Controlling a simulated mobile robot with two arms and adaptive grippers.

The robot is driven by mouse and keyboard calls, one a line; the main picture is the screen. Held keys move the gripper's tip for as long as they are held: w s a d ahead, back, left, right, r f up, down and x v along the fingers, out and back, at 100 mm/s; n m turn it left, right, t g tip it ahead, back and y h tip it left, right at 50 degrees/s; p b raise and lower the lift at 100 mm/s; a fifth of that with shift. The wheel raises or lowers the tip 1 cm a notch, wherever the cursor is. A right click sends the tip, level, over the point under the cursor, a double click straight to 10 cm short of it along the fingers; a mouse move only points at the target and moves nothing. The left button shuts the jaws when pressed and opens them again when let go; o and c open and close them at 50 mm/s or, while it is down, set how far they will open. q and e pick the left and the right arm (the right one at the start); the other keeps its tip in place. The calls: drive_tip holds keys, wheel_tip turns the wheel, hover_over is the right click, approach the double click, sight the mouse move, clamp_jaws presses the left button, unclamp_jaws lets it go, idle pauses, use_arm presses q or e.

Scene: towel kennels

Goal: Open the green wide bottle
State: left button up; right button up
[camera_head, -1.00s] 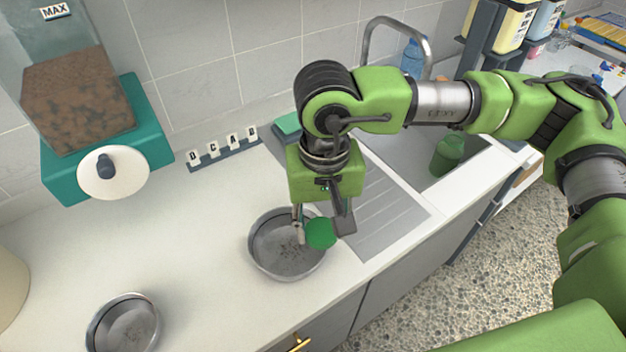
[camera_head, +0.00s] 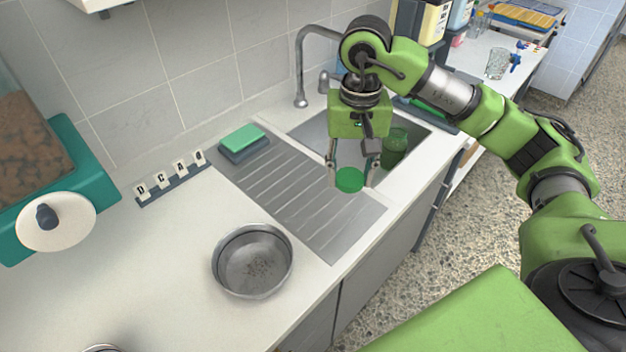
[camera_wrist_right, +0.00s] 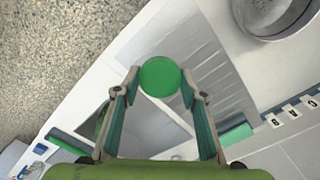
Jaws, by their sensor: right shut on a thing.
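My right gripper (camera_head: 352,176) hangs over the draining board close to the sink's near side, its fingers pointing down. It is shut on a round green thing (camera_head: 349,182), held between the fingertips. In the right wrist view the fingertips (camera_wrist_right: 160,76) sit either side of this thing (camera_wrist_right: 160,77), which shows as a flat green disc; whether it is a cap or the top of something deeper cannot be told. A wide, dark green see-through container (camera_head: 396,148), like a wide bottle, stands in the sink behind the gripper, partly hidden. My left gripper is out of view.
A metal bowl (camera_head: 252,262) with dark crumbs stands on the counter left of the draining board (camera_head: 290,195). A green sponge (camera_head: 243,138) lies at the board's back. Letter blocks (camera_head: 170,178) and a teal food dispenser (camera_head: 80,150) stand along the wall. The tap (camera_head: 300,70) rises behind the sink.

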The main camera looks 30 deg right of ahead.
sight(318, 190)
drive_tip(key=w+f+p, duration=0.1)
drive_tip(key=w+f, duration=0.1)
drive_tip(key=w, duration=0.1)
drive_tip(key=w+a+f+p, duration=0.1)
drive_tip(key=w+f, duration=0.1)
drive_tip(key=w, duration=0.1)
drive_tip(key=w+f+p, duration=0.1)
drive_tip(key=w+f, duration=0.2)
drive_tip(key=shift+w+a, duration=0.1)
drive_tip(key=shift+a, duration=0.1)
drive_tip(key=shift+w+f, duration=0.5)
drive_tip(key=shift+f, duration=0.1)
wheel_tip(318, 190, down, 3)
drive_tip(key=shift+r+p, duration=0.1)
drive_tip(key=shift+p, duration=1.1)
drive_tip(key=shift+f+b, duration=0.35)
drive_tip(key=o, duration=1.2)
drive_tip(key=shift+r, duration=0.15)
